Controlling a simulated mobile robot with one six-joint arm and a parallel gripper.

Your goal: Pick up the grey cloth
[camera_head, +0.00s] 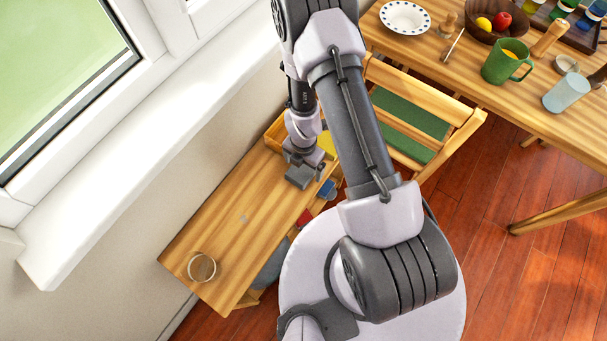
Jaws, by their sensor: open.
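A small grey folded piece, which looks like the grey cloth (299,178), lies at the far part of the wooden bench top, right at my gripper. My gripper (306,162) points down there and is open. Its fingers are small and partly merge with the grey piece, so I cannot tell whether they touch it. My own arm covers the area to the right of it.
A yellow item (326,145), a blue item (327,189) and a red item (305,217) are near the gripper. A clear glass (201,267) stands at the bench's near end. The window sill (150,130) runs along the left. The middle of the bench is mostly clear.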

